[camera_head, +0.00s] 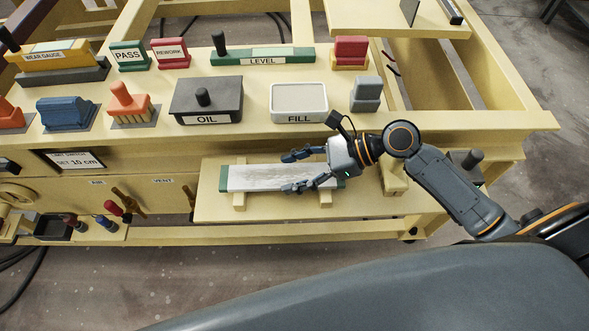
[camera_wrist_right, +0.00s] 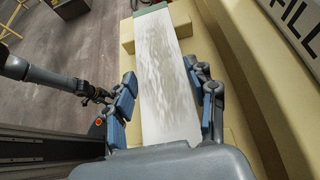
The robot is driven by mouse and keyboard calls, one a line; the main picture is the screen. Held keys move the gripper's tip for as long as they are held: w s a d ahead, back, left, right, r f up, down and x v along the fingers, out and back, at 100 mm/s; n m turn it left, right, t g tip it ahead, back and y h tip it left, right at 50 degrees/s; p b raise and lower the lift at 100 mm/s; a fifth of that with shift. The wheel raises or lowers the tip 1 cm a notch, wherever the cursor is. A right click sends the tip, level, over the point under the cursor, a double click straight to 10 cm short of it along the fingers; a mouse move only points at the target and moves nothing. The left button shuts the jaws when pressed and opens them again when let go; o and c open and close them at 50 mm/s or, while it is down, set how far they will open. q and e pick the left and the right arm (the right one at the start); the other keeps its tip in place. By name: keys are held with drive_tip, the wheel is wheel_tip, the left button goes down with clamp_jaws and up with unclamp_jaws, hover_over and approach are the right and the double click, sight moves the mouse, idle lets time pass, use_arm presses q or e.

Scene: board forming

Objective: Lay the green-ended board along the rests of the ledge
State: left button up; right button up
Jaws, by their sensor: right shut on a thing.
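The board (camera_head: 262,178) has a pale, grey-streaked face and green ends. It lies lengthwise over the pale yellow ledge (camera_head: 290,213), across wooden rests (camera_head: 240,201). My right gripper (camera_head: 291,172) comes in from the right and is shut on the board, one finger along each long edge. The right wrist view shows the board (camera_wrist_right: 162,75) running away between the blue-padded fingers (camera_wrist_right: 168,95), with a rest block (camera_wrist_right: 127,38) under its far part. Whether it bears fully on the rests is not clear. Part of my left arm seems to show in the right wrist view.
The bench top above the ledge carries the OIL box (camera_head: 207,100), the FILL tray (camera_head: 299,101), a green level (camera_head: 262,57) and several coloured blocks. A wooden block (camera_head: 393,180) stands right of the board.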

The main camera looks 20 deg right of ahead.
drive_tip(key=o, duration=1.3)
drive_tip(key=v, duration=1.2)
drive_tip(key=shift+r, duration=0.1)
